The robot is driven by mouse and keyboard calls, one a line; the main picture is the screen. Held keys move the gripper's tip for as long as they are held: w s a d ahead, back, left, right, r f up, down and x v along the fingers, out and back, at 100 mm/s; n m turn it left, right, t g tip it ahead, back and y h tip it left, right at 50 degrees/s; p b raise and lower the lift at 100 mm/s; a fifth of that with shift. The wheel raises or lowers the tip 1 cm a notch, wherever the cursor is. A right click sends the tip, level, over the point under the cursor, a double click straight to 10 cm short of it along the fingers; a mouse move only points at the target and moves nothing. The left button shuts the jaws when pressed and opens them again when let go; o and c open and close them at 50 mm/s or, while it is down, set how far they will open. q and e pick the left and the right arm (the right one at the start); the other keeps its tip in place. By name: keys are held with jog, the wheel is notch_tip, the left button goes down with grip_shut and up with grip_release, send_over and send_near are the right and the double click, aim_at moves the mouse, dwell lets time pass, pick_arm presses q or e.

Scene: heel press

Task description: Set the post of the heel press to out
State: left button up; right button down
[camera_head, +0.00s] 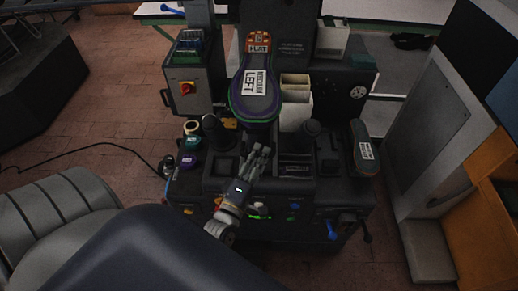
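The heel press (218,183) is a dark machine in the middle of the head view. A purple and green sole-shaped piece (254,108) marked "MEDIUM LEFT" stands at its top centre. Two dark upright knobs or posts show, a left one (211,128) and a right one (311,129); I cannot tell which is the task's post or how it is set. My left gripper (262,151) is over the press's front middle, between these two, fingers pointing away. Its fingertips look close together, too small to judge. It hides part of the press. My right gripper is not in view.
A grey box with a red and yellow switch (187,88) stands at the left. White bins (296,108) are behind the middle. Another labelled sole piece (365,150) is at the right. A grey panel (437,130) stands farther right.

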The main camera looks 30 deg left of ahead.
pick_arm(q)
jog(key=shift+r, duration=0.15)
jog(key=v, duration=1.2)
dwell(0.3)
